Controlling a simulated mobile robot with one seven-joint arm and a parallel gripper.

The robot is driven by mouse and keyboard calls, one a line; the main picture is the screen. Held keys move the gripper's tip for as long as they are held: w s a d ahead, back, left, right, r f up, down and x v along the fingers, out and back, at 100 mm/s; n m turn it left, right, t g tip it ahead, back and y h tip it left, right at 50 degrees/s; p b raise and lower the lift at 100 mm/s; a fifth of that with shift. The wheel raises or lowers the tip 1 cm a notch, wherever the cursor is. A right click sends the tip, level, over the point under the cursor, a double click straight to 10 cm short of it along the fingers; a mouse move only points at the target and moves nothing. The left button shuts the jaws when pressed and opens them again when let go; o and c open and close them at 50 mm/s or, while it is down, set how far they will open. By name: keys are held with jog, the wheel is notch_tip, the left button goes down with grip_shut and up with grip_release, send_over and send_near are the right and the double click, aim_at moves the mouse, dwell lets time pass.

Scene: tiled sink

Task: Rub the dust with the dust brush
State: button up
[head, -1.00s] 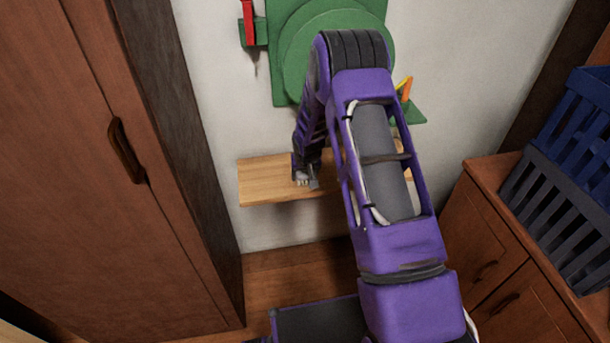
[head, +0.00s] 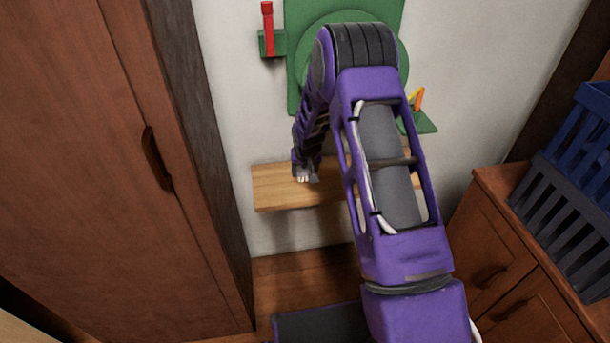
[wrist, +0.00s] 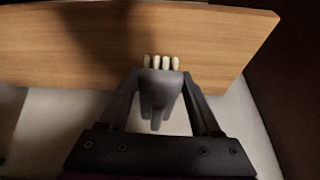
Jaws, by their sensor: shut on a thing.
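My gripper (wrist: 161,82) is shut on a grey dust brush (wrist: 158,90) with a row of pale bristle tufts at its tip. In the wrist view the tufts show against the edge of a wooden shelf (wrist: 215,45); I cannot tell whether they touch it. In the head view my gripper (head: 306,170) is over the left part of the shelf (head: 275,188), with the pale tufts just visible. A dark patch lies on the shelf in the wrist view and looks like a shadow. I cannot make out any dust.
A green panel (head: 296,70) with a red tool (head: 267,28) and a yellow-orange item (head: 417,99) is on the wall above the shelf. A brown wardrobe (head: 90,160) stands at left. A wooden cabinet (head: 490,240) with blue (head: 585,135) and grey (head: 560,215) crates stands at right.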

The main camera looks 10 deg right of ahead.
jog(key=shift+r+p, duration=0.45)
jog(key=shift+r, duration=0.9)
